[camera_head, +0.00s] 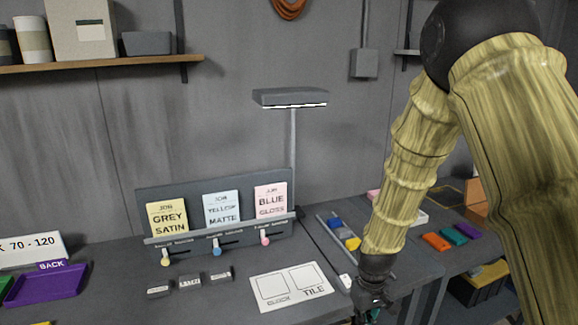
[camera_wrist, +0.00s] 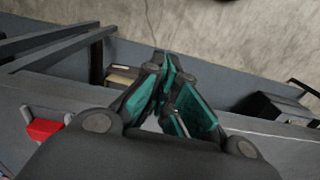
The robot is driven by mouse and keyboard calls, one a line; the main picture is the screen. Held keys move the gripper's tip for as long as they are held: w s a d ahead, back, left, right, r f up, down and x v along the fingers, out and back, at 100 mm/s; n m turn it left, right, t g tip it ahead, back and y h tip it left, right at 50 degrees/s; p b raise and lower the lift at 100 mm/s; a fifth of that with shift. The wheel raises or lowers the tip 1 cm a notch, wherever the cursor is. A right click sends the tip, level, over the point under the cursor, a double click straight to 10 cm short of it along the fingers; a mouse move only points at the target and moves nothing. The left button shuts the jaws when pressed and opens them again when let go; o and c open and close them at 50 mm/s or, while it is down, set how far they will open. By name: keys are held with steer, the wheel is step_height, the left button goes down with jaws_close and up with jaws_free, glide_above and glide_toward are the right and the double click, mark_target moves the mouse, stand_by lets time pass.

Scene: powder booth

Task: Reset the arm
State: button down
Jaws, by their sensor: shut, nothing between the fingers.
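My gripper (camera_head: 368,312) is at the bottom of the head view, by the front edge of the bench, partly cut off by the frame. In the wrist view my gripper (camera_wrist: 166,62) has its teal-padded fingers closed together with nothing between them. My arm comes down from the upper right of the head view, bent at the elbow. The fingers point past the edge of the grey bench (camera_wrist: 75,97) toward the floor (camera_wrist: 230,40) in the wrist view.
A card rack (camera_head: 150,190) with three job cards stands at the back of the bench, near a lamp (camera_head: 290,97). A white card (camera_head: 290,286) lies left of my gripper. A purple tray (camera_head: 50,285) is at far left. Coloured blocks (camera_head: 437,242) lie at right.

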steer(key=s+d+f+m+b, duration=0.1)
steer(key=s+d+f+m, duration=0.1)
steer(key=s+f, duration=1.35)
steer(key=s+f+m+b, duration=0.1)
steer(key=s+f, duration=0.5)
steer(key=s, duration=0.3)
steer(key=s+d+f+m, duration=0.1)
steer(key=s+f, duration=0.5)
steer(key=s, duration=0.4)
steer(key=shift+b, duration=0.4)
